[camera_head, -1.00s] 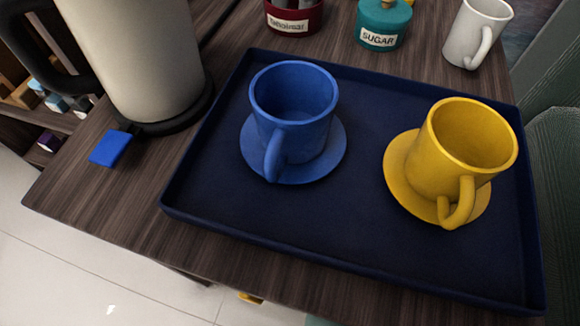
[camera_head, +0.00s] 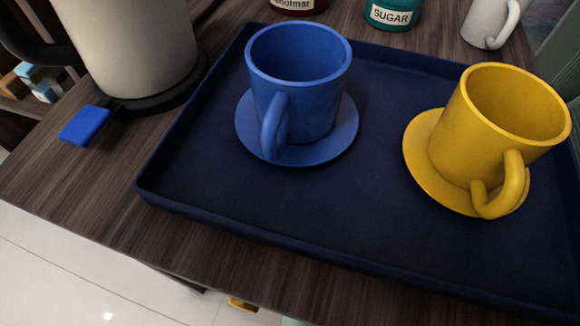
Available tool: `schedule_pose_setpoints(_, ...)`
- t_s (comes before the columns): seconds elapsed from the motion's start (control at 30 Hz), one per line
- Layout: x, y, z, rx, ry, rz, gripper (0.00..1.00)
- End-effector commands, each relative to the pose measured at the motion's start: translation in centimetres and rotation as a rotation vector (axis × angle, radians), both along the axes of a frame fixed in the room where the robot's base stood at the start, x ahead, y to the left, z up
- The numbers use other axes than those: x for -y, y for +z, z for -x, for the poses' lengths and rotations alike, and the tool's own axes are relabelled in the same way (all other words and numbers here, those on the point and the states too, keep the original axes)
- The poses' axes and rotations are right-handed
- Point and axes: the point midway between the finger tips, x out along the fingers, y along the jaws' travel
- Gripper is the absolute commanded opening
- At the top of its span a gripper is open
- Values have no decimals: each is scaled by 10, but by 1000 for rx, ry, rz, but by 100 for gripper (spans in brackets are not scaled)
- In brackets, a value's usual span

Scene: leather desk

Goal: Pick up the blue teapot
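No teapot in blue shows in this view. The blue vessel I see is a blue mug (camera_head: 303,92) with its handle toward me, upright on a blue saucer (camera_head: 342,143). The saucer lies on the left part of a dark blue tray (camera_head: 262,236). A large grey kettle-like vessel (camera_head: 135,45) with a black handle and black base stands at the upper left, cut off by the top edge. My gripper is not in view.
A yellow mug (camera_head: 490,125) on a yellow saucer (camera_head: 421,160) stands on the tray's right part. A sugar jar (camera_head: 391,14), a dark red container (camera_head: 293,5) and a white mug (camera_head: 487,22) stand behind. A blue block-like piece (camera_head: 85,125) lies left. The wooden table's (camera_head: 70,185) front left is clear.

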Motion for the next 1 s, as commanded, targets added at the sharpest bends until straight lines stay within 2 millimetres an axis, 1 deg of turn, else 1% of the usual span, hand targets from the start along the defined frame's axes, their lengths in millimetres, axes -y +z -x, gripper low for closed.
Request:
schedule_pose_setpoints(0.03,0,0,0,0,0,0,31)
schedule_pose_setpoints(0.07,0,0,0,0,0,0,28)
schedule_pose_setpoints(0.2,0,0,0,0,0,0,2)
schedule_pose_setpoints(0.23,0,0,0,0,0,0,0)
schedule_pose_setpoints(1.0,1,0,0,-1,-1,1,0)
